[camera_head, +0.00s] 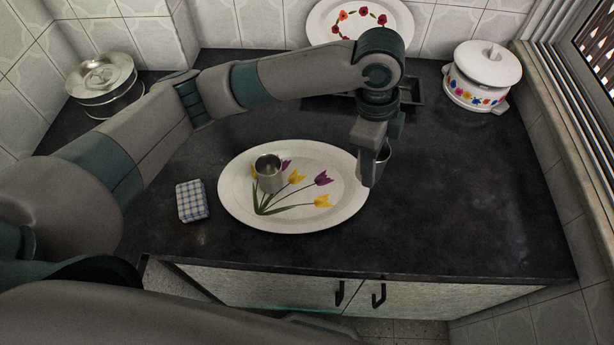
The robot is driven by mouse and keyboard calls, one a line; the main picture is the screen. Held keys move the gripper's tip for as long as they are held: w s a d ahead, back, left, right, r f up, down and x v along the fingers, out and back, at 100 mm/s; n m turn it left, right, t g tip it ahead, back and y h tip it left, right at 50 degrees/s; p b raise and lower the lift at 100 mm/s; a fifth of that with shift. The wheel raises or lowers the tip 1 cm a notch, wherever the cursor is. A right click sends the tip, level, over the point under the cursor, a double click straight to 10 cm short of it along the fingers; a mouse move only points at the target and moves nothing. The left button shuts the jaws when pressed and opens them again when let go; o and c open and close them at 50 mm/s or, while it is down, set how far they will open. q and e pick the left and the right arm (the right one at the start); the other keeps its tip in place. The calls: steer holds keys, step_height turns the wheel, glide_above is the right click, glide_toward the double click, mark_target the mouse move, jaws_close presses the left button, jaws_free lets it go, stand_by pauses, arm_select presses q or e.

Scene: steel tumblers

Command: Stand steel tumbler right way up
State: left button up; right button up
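One steel tumbler (269,179) stands on the oval tulip plate (235,198), with its round opening facing up. A second steel tumbler (384,157) is at the plate's right edge, mostly hidden by my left gripper. I cannot tell which way up it is, or whether it rests on anything. My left arm reaches across from the left, and its gripper (370,168) points down, right beside or around this second tumbler. The fingers overlap in this view, so their opening is hidden. My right gripper is not in view.
A checked cloth-like block (192,201) lies left of the plate. A lidded steel pot (105,85) stands back left and a white floral pot (482,75) back right. A flowered plate (325,22) leans on the back wall, near a dark tray (411,91). The right counter is clear.

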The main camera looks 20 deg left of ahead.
arm_select(q)
steer(key=a+f+p, duration=0.1)
steer(key=a+f, duration=0.1)
steer(key=a, duration=0.1)
steer(key=a+f, duration=0.1)
steer(key=a, duration=0.2)
steer(key=a+f+p, duration=0.1)
steer(key=a+f, duration=0.1)
steer(key=a, duration=0.2)
steer(key=shift+f+p, duration=0.3)
steer(key=shift+a+f, duration=0.4)
steer(key=shift+a, duration=0.05)
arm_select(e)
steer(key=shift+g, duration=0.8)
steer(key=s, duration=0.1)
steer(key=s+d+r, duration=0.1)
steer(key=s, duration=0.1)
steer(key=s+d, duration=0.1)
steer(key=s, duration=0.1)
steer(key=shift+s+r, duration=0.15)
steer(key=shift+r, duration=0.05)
arm_select(q)
steer(key=shift+s+f+p, duration=0.1)
steer(key=shift+f+p, duration=0.5)
steer(key=shift+f, duration=1.4)
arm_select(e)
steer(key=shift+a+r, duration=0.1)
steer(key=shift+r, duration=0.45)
arm_select(q)
steer(key=shift+f, duration=0.15)
